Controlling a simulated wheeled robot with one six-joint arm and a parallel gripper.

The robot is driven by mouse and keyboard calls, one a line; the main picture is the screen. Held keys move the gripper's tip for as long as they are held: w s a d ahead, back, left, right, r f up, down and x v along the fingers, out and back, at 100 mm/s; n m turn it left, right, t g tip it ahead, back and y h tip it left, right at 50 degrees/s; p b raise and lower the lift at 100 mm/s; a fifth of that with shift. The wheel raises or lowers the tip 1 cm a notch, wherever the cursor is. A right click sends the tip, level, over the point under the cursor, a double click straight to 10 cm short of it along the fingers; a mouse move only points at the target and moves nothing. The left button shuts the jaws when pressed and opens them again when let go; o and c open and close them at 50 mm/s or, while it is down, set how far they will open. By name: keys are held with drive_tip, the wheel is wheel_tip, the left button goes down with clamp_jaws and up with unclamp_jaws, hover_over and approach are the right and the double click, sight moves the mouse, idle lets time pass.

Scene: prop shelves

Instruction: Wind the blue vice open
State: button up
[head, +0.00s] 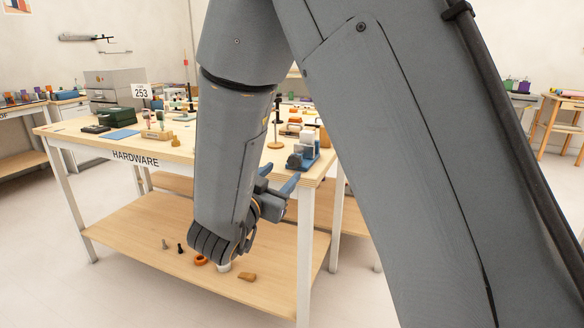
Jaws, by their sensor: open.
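The blue vice (312,158) stands at the near right corner of the hardware table's top in the head view. A grey rounded part shows on its near left side; I cannot make out its handle clearly. My gripper (279,177) is open, its two blue-grey fingers apart, just in front of the table's edge and a little below and left of the vice. No contact between the fingers and the vice is visible, and nothing shows between the fingers. My arm hides part of the table top to the left of the vice.
The hardware table (85,140) has a lower shelf (150,225) with an orange ring (201,260), a tan piece (247,277) and bolts. A green case (117,116) and several small props crowd the top. Open floor lies in front.

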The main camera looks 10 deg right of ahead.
sight(294, 162)
drive_tip(key=x, duration=0.7)
drive_tip(key=shift+d, duration=0.1)
drive_tip(key=c, duration=1)
drive_tip(key=shift+d, duration=0.15)
